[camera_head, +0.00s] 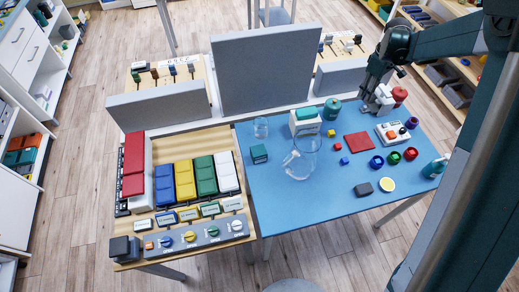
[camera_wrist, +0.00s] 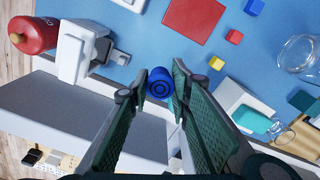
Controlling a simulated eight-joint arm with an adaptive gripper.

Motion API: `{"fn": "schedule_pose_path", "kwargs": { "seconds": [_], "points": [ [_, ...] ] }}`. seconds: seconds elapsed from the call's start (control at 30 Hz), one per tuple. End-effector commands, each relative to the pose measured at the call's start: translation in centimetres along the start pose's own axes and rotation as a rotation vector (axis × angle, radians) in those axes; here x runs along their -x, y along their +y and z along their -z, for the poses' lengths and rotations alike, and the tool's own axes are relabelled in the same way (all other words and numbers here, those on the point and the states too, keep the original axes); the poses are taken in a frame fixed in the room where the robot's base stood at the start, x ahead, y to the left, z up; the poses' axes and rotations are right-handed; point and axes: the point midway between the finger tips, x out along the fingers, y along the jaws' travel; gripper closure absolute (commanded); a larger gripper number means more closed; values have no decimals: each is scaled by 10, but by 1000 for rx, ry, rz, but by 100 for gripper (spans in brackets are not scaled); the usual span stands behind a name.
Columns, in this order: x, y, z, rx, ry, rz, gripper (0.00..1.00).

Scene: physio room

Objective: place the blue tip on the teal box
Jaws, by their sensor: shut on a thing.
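My gripper (camera_wrist: 153,84) is shut on the blue tip (camera_wrist: 160,83), a small round blue piece with a ringed end, held between the fingertips in the wrist view. In the head view my gripper (camera_head: 374,105) is above the far right part of the blue table, and I cannot make out the tip there. The teal box (camera_head: 258,153) sits at the left of the blue table, well left of my gripper.
A white box with a teal top (camera_head: 306,122), a clear jug (camera_head: 298,163) and a glass (camera_head: 261,128) stand near the teal box. A red mat (camera_head: 357,143) and small cubes lie mid-table. A tall grey panel (camera_head: 265,70) rises behind. A red bottle (camera_wrist: 35,35) is near my gripper.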

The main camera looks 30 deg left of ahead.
Motion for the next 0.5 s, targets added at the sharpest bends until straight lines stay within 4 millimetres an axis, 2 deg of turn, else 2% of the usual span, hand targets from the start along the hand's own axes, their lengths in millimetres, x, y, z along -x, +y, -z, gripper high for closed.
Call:
{"fn": "schedule_pose_path", "kwargs": {
  "seconds": [0.3,0.5],
  "points": [
    [56,0,0,0,0,0,87],
    [55,-31,22,15,0,0,87]
  ]
}}
